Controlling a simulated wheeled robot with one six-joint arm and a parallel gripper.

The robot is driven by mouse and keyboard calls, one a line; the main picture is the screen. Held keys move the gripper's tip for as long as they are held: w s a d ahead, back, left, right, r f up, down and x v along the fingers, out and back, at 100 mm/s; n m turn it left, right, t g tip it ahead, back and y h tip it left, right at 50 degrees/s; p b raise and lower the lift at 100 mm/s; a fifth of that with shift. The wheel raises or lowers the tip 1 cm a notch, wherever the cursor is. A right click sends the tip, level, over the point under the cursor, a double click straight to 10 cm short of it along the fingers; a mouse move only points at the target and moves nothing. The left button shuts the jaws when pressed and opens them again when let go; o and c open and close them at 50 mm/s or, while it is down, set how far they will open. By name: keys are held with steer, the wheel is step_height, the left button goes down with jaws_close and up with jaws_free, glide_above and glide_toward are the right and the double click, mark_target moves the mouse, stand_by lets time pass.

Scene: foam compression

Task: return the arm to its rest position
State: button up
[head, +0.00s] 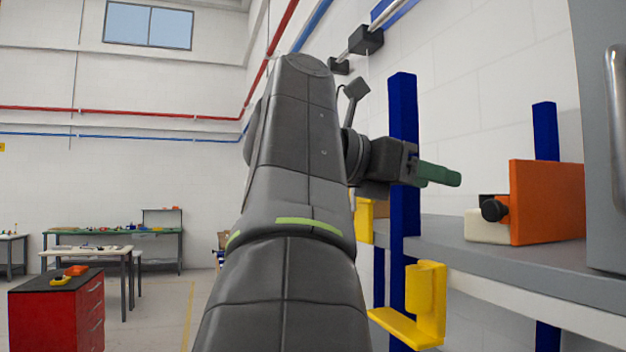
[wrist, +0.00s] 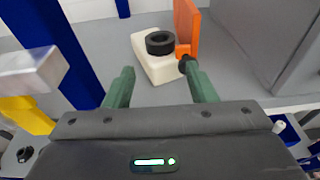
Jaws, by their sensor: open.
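My arm rises in the middle of the head view, and my gripper (head: 455,179) points right from its wrist, over the front of a grey shelf. In the wrist view my gripper (wrist: 163,82) shows two green fingers spread apart with nothing between them. Beyond the fingertips, a cream-coloured block (wrist: 153,66) with a black ring on top stands on the shelf, beside an orange upright plate (wrist: 187,28). The plate also shows in the head view (head: 548,202), with a black knob on its near side. The fingers look apart from these things.
A blue post (head: 403,115) stands close behind my wrist. A yellow bracket (head: 425,305) hangs on it below the grey shelf (head: 470,249). A grey cabinet (head: 598,130) stands at the right. A red drawer cabinet (head: 60,312) and workbenches are far left, with open floor between.

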steer(key=shift+d, duration=0.1)
stand_by(0.4)
steer(key=shift+p+x, duration=1.45)
steer(key=shift+x, duration=4.15)
